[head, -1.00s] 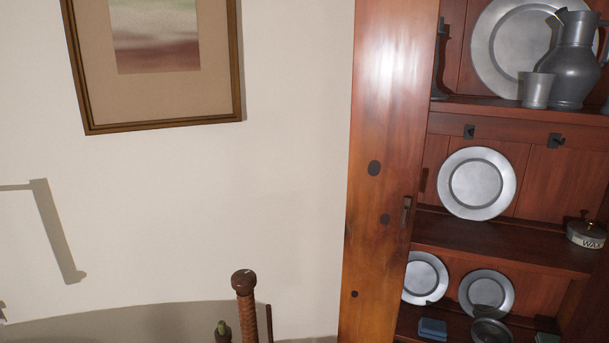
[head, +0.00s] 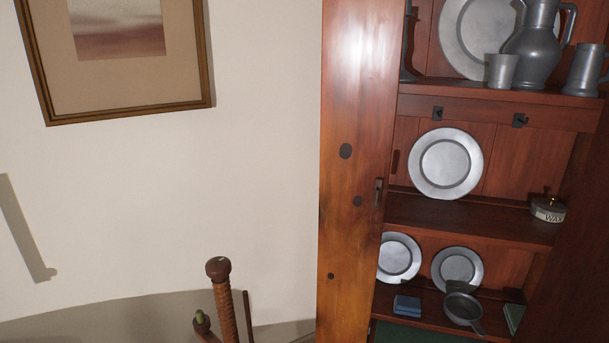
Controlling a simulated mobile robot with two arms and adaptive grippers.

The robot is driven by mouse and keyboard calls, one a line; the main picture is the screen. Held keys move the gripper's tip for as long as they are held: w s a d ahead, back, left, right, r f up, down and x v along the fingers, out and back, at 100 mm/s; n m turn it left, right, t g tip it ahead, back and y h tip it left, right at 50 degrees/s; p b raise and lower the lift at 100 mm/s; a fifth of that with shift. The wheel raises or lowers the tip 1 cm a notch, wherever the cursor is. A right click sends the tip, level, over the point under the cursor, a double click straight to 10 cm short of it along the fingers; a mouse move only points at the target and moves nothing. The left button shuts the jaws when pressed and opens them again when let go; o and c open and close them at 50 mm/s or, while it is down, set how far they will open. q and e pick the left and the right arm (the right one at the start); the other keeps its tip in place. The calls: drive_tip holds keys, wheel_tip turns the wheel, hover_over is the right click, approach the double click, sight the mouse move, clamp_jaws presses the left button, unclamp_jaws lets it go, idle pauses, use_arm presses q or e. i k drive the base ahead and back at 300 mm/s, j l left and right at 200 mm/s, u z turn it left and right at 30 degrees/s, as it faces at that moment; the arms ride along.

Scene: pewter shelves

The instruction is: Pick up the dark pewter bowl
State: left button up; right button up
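A dark pewter bowl (head: 462,309) sits on the lowest visible shelf of the wooden cabinet, at the lower right of the head view. It looks round and shallow, with what seems a handle sticking out toward the lower right. A pewter plate (head: 458,267) stands upright behind it. Neither of my grippers shows in this view.
A blue box (head: 407,305) lies left of the bowl and a green thing (head: 515,317) stands to its right. Another plate (head: 400,257) leans behind the box. A wax tin (head: 548,207) sits one shelf above. The cabinet's left door or side (head: 352,170) borders the shelves.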

sight(462, 307)
drive_tip(key=z, duration=1.2)
